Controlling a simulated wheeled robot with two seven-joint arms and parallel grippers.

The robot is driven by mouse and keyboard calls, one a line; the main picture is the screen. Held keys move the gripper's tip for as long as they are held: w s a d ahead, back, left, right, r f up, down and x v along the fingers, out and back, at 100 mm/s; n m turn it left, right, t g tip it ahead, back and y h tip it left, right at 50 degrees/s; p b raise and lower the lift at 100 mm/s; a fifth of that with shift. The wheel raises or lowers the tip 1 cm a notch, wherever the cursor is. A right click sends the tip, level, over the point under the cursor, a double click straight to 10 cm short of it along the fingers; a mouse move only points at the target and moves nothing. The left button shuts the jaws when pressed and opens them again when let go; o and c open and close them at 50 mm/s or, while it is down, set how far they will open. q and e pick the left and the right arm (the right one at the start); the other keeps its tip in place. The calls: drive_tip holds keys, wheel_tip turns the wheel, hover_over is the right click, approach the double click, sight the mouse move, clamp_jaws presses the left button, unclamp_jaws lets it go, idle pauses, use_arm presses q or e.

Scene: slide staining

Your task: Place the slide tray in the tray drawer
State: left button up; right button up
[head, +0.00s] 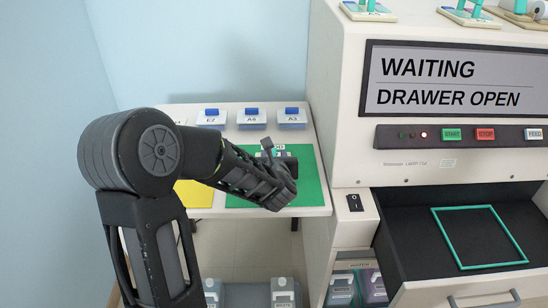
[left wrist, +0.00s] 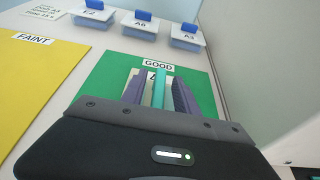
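My left gripper (head: 275,160) is over the green mat (head: 312,180) on the side table. In the left wrist view its two fingers (left wrist: 159,95) are apart. An upright teal bar (left wrist: 159,88) stands between them, with narrow gaps on both sides; I cannot tell whether it is the slide tray's handle, and no tray body shows clearly. A white label (left wrist: 150,74) behind it is partly hidden. The tray drawer (head: 400,225) is pulled out at the right, black inside, with an empty teal square outline (head: 436,225). My right gripper is not in view.
The machine's screen (head: 378,80) reads "WAITING, DRAWER OPEN". Plates with teal uprights (head: 458,16) stand on its top. White boxes with blue handles (head: 252,117) line the table's back. A yellow mat (left wrist: 35,80) lies left of the green one. The machine's side wall is close on the right.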

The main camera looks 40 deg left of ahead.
use_arm(q)
drive_tip(key=shift+r, duration=0.15)
drive_tip(key=b+v, duration=0.1)
drive_tip(key=v, duration=1.1)
drive_tip(key=shift+d, duration=0.1)
